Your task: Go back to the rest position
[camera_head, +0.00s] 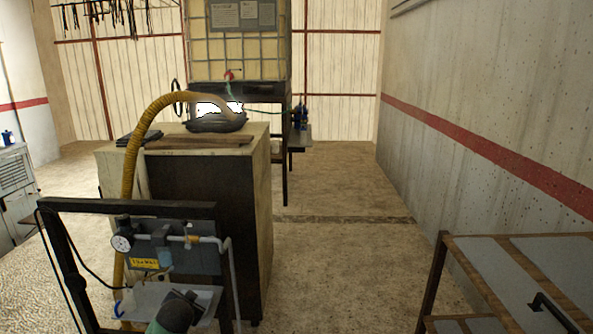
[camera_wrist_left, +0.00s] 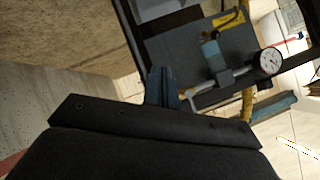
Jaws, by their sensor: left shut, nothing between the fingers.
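My left gripper (camera_wrist_left: 162,72) shows in the left wrist view, with its two blue-grey fingers close together and nothing between them. Its dark body fills the bottom of that view. Beyond the fingertips is a grey panel with a round gauge (camera_wrist_left: 270,61), seen tilted; I cannot tell whether the fingers touch anything. My right gripper is in neither view.
A black frame (camera_head: 130,206) carries the gauge panel at the front left of the head view. A dark cabinet (camera_head: 205,205) with a yellow hose (camera_head: 130,165) stands behind it. A shelf rack (camera_head: 480,262) stands at right. The floor (camera_head: 340,260) between is clear.

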